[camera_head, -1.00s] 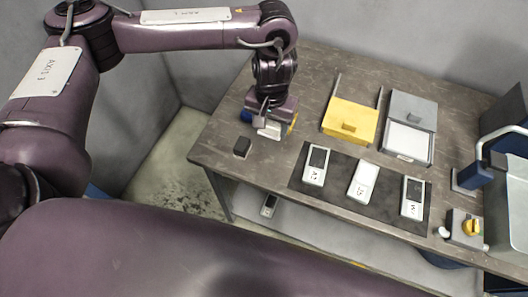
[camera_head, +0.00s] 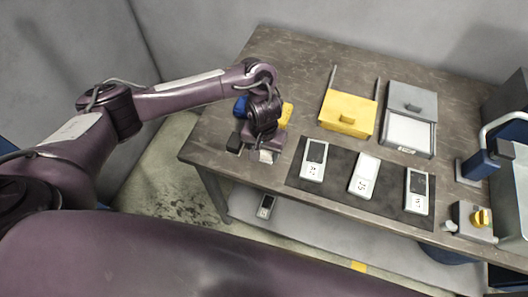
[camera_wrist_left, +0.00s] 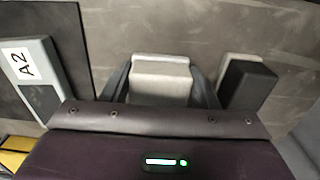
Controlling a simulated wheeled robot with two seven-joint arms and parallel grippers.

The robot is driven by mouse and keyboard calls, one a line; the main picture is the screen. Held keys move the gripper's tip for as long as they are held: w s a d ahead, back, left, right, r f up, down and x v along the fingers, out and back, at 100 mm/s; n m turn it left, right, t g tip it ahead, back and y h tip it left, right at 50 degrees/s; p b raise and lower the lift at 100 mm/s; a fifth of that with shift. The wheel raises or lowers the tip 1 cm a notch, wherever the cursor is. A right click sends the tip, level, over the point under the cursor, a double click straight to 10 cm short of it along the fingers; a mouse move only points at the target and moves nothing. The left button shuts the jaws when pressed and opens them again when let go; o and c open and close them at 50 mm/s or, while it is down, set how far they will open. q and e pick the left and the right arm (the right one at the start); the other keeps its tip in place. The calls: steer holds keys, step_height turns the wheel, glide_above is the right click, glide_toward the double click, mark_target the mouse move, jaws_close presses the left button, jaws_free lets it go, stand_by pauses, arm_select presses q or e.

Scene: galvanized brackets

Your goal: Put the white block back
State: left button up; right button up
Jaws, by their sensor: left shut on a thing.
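The white block (camera_head: 266,156) is at the left front of the workbench (camera_head: 215,135), mostly under my left gripper. My left gripper (camera_wrist_left: 162,95) is shut on it. In the left wrist view the white block (camera_wrist_left: 160,78) sits between the two dark fingers. I cannot tell whether it touches the bench top. A black block (camera_head: 234,143) stands just left of the gripper; it shows to the right in the left wrist view (camera_wrist_left: 248,84), with a pale piece beside it. My right gripper is not in view.
Behind the gripper are a blue block (camera_head: 240,106) and a yellow block (camera_head: 287,113), partly hidden. A dark mat (camera_head: 337,187) with three labelled devices lies to the right. A yellow drawer box (camera_head: 347,114) and a grey one (camera_head: 410,101) stand behind it.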

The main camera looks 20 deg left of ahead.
arm_select(q)
steer(key=shift+d, duration=0.1)
steer(key=o, duration=0.9)
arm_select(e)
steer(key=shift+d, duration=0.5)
arm_select(q)
step_height(320, 180, up, 11)
steer(key=p, duration=0.3)
steer(key=shift+p, duration=0.3)
steer(key=shift+r, duration=0.6)
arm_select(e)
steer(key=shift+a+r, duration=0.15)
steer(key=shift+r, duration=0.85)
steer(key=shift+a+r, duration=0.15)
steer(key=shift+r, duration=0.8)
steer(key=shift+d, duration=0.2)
